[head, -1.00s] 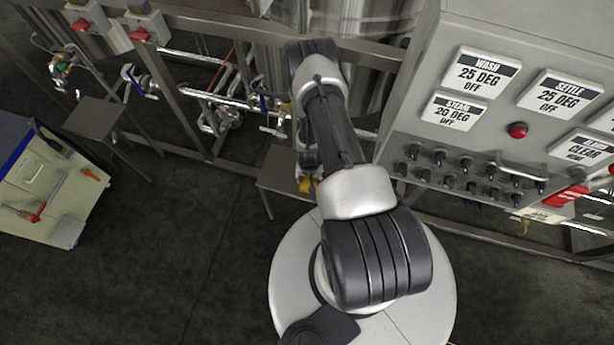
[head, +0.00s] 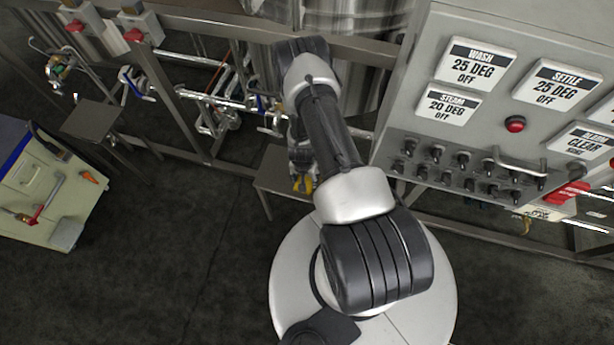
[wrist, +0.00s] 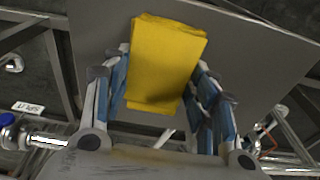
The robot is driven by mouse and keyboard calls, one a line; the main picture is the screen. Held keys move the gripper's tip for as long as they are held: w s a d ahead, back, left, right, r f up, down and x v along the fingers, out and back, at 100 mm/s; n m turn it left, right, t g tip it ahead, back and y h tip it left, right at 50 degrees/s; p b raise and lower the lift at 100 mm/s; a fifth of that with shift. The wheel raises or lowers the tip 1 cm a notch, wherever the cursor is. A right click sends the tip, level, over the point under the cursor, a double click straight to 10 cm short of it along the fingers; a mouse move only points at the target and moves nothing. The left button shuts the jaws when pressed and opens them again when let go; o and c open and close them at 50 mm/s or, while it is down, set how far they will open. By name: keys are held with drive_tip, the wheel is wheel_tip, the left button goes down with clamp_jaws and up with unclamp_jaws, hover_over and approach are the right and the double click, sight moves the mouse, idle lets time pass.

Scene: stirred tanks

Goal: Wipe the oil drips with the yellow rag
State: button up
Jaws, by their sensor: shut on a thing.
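The yellow rag (wrist: 165,62) is a folded, flat cloth between the blue-padded fingers of my gripper (wrist: 162,75) in the wrist view. My gripper is shut on it, and the rag extends past the fingertips. In the head view a small piece of the rag (head: 308,184) shows beside my gripper (head: 301,180), mostly hidden by my arm. A grey metal plate (wrist: 245,50) lies behind the rag in the wrist view. I cannot tell whether the rag touches it. I cannot make out any oil drips.
A low metal stand (head: 268,178) is beside my gripper. Steel frame rails, pipes and valves (head: 215,105) run behind it. A control panel (head: 450,135) with knobs and a handle stands at right. A pale cart (head: 45,195) is at left. Dark floor (head: 180,250) between is clear.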

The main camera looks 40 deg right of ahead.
drive_tip(key=shift+w+a, duration=0.85)
drive_tip(key=shift+w, duration=0.2)
drive_tip(key=shift+w+a, duration=0.8)
drive_tip(key=shift+w, duration=0.2)
drive_tip(key=shift+r, duration=0.1)
drive_tip(key=shift+r+p, duration=2.2)
drive_tip(key=shift+r, duration=0.8)
wheel_tip(320, 180, up, 3)
drive_tip(key=shift+p, duration=1)
drive_tip(key=shift+f, duration=0.15)
